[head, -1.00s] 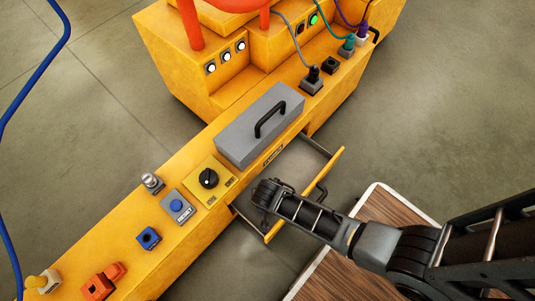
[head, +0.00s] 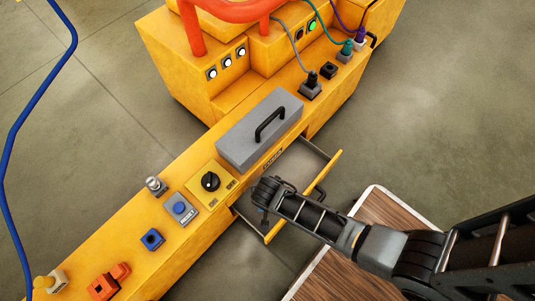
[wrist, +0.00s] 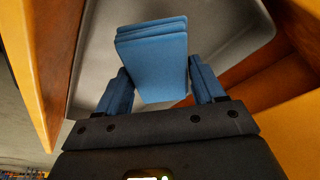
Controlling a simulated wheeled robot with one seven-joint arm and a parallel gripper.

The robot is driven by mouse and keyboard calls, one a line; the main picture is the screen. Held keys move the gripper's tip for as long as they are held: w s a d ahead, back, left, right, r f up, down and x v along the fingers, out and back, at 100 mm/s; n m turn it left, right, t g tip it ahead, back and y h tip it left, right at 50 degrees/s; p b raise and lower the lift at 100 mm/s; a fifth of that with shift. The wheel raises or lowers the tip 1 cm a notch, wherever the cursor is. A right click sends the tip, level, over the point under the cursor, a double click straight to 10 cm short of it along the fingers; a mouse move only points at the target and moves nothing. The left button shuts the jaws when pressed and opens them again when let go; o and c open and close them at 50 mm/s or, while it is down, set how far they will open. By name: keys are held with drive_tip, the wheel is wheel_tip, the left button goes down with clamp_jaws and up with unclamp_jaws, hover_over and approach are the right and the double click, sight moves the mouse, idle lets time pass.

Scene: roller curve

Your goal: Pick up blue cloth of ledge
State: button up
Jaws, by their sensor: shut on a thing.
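The blue cloth (wrist: 152,60) is a folded stack of a few layers and shows in the wrist view, between the two fingers of my gripper (wrist: 158,78). The fingers are shut on its sides. Behind it is the grey inside of the open drawer (wrist: 225,25). In the head view the end of my arm is over this drawer (head: 306,160), which sticks out of the yellow console. My arm hides the cloth and the fingertips there. I cannot tell whether the cloth still touches the drawer floor.
The yellow console (head: 115,250) carries a grey box with a black handle (head: 258,128), a rotary switch (head: 210,181), buttons and plugged cables. The drawer's yellow front (head: 330,172) stands close beside my arm. A wood-topped surface (head: 345,275) lies at the lower right. Grey floor is open at the upper right.

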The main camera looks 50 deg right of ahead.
drive_tip(key=v, duration=0.1)
drive_tip(key=p+v, duration=0.1)
drive_tip(key=v, duration=0.1)
drive_tip(key=shift+w+d+r, duration=0.2)
drive_tip(key=shift+w+r, duration=0.05)
drive_tip(key=shift+r, duration=0.1)
drive_tip(key=s+a, duration=0.2)
drive_tip(key=a, duration=0.6)
drive_tip(key=s+a, duration=0.2)
drive_tip(key=a, duration=0.7)
drive_tip(key=shift+s+f+p, duration=0.25)
drive_tip(key=shift+f+p, duration=0.1)
drive_tip(key=shift+p, duration=0.05)
drive_tip(key=shift+a, duration=0.1)
